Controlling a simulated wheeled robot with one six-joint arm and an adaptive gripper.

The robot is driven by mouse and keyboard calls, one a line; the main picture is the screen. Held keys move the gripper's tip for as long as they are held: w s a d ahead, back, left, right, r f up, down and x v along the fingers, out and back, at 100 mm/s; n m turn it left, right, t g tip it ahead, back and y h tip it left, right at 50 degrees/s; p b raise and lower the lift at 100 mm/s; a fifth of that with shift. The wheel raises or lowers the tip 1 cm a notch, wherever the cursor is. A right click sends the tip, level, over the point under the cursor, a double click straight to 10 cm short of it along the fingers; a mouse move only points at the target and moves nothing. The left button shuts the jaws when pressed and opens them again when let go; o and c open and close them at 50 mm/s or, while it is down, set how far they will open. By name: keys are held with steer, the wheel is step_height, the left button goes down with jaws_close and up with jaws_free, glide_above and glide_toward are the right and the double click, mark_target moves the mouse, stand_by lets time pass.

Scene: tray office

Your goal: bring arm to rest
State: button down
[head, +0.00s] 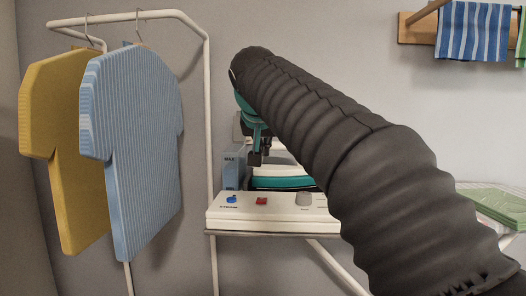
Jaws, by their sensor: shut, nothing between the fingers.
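My arm (330,125), in a ribbed dark sleeve, reaches from the lower right up to the upper middle of the head view and bends down at its far end. My gripper (255,158) hangs below that end, small and partly hidden behind the sleeve. It is shut and empty, with its dark fingertips pointing down. It appears above the back of a white control panel (285,214); I cannot tell whether it is clear of the things behind the panel.
The panel has a blue switch, a red switch and a grey knob. Behind it are a teal-and-white appliance (283,182) and a blue container (231,170) marked MAX. A yellow shirt (60,140) and a blue striped shirt (135,140) hang left. Green folded cloth (497,203) lies right.

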steer(key=s+d+f+g, duration=0.1)
steer(key=s+d+f, duration=0.5)
steer(key=d, duration=0.3)
steer(key=s+d+f+g, duration=0.1)
steer(key=s+d+f, duration=0.3)
steer(key=s+f, duration=0.4)
steer(key=s+d+f+g, duration=0.1)
steer(key=s+d+f, duration=0.3)
steer(key=s+f, duration=0.5)
steer(key=s+d+f+g, duration=0.1)
steer(key=s+d+f, duration=0.3)
steer(key=s+f, duration=0.4)
step_height(320, 180, down, 3)
steer(key=shift+s, duration=0.35)
